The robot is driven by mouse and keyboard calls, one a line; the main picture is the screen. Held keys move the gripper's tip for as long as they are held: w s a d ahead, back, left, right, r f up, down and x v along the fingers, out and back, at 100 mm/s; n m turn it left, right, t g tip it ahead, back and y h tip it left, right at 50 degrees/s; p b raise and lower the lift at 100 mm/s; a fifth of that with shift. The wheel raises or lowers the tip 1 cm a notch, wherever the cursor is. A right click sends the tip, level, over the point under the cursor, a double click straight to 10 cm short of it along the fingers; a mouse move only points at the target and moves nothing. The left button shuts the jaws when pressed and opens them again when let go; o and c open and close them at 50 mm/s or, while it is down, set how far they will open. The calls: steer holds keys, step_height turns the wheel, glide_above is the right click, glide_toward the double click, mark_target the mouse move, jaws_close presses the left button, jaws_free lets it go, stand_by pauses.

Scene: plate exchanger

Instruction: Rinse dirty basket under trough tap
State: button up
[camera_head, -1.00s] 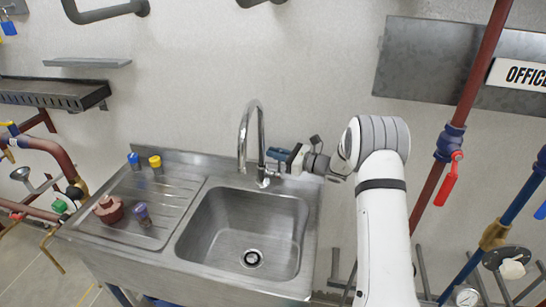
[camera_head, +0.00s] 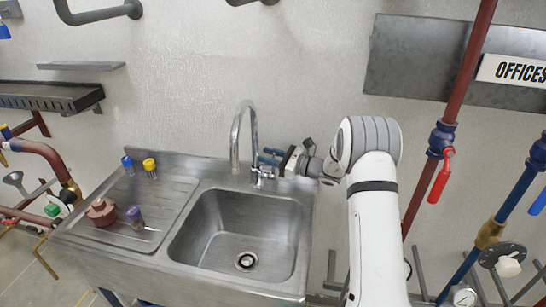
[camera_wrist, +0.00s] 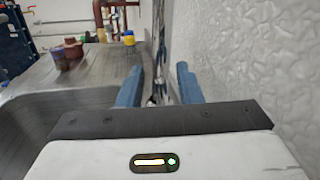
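The tap (camera_head: 236,140) rises in a tall chrome arch behind the sink basin (camera_head: 242,240). My gripper (camera_head: 265,158) is at the tap's base, to its right, pointing left. In the wrist view its two blue fingers (camera_wrist: 160,86) stand apart, with part of the tap (camera_wrist: 158,60) between or just beyond them; contact cannot be told. No water shows. On the drainboard (camera_head: 165,196) stand a blue-topped piece (camera_head: 128,164), a yellow-topped piece (camera_head: 150,166), a reddish-brown piece (camera_head: 101,211) and a purple-topped piece (camera_head: 135,216). I cannot tell which is the dirty basket.
The wall (camera_wrist: 240,60) runs close along my gripper's side. Pipes with a red-handled valve (camera_head: 440,175) stand right of my arm. More pipes (camera_head: 40,155) and a dark shelf (camera_head: 50,95) are at the left. The basin looks empty, with a drain (camera_head: 246,262).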

steer(key=b+v, duration=0.1)
steer(key=v, duration=0.6)
steer(key=shift+s+d, duration=0.2)
steer(key=shift+d, duration=0.15)
